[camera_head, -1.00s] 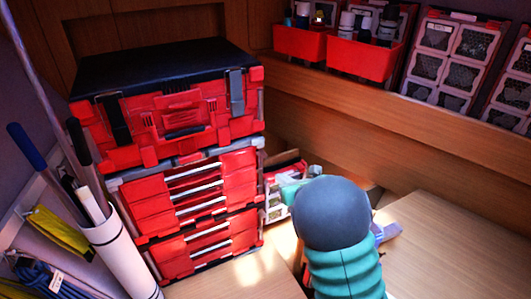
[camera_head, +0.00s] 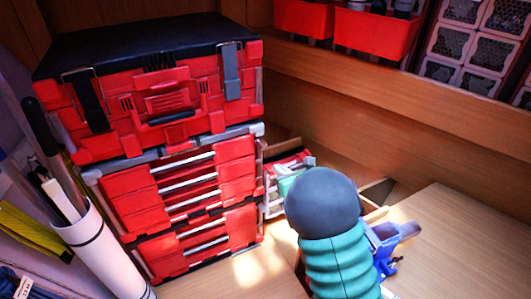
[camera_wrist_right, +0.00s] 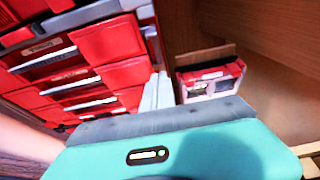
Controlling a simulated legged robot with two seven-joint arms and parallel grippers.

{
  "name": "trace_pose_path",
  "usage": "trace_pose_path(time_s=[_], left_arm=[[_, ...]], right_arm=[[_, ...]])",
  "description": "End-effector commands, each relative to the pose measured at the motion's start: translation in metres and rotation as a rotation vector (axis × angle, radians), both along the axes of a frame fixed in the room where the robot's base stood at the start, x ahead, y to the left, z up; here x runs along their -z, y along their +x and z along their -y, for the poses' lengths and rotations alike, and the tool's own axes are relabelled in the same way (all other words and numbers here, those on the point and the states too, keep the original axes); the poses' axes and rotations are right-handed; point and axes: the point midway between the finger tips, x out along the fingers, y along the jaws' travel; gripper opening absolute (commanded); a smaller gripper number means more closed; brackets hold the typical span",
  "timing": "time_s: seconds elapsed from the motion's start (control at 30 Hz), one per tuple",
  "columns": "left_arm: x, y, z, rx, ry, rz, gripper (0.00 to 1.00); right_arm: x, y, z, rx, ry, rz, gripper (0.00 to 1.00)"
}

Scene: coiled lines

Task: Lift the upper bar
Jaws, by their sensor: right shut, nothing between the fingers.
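The red tool stack (camera_head: 112,188) stands left of centre, with pale horizontal bars across its lower drawer fronts. The topmost pale bar (camera_head: 188,158) is on the upper drawer block; which bar the task means is not certain. Similar pale bars show in the wrist view on the drawer fronts (camera_wrist_right: 30,106). My right gripper (camera_head: 287,186) is beside the right side of the stack, partly hidden by my grey and teal arm. Its pale fingers (camera_wrist_right: 157,91) look shut and empty, apart from the bars. My left gripper is not in view.
A black-lidded red case (camera_head: 150,105) with dark latches tops the stack. A small red bin (camera_head: 288,160) is behind my gripper; it also shows in the wrist view (camera_wrist_right: 210,78). A white tube (camera_head: 105,250) holding tools stands left. Bare wood (camera_head: 465,240) lies right.

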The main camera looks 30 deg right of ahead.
Motion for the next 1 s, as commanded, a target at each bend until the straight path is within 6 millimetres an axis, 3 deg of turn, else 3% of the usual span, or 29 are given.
trace_pose_path(time_s=[0.4,0.5,0.6,1.0], left_arm=[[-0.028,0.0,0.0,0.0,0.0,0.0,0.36],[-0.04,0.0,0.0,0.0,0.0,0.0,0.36],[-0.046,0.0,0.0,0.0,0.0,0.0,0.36],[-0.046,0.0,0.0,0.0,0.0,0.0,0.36]], right_arm=[[0.02,0.082,-0.004,-0.001,-0.003,0.001,0.0],[-0.002,0.079,-0.002,0.001,0.001,0.003,0.0],[-0.01,0.078,-0.001,-0.001,0.001,0.002,0.0],[-0.013,0.08,-0.004,-0.001,-0.002,0.0,0.0]])
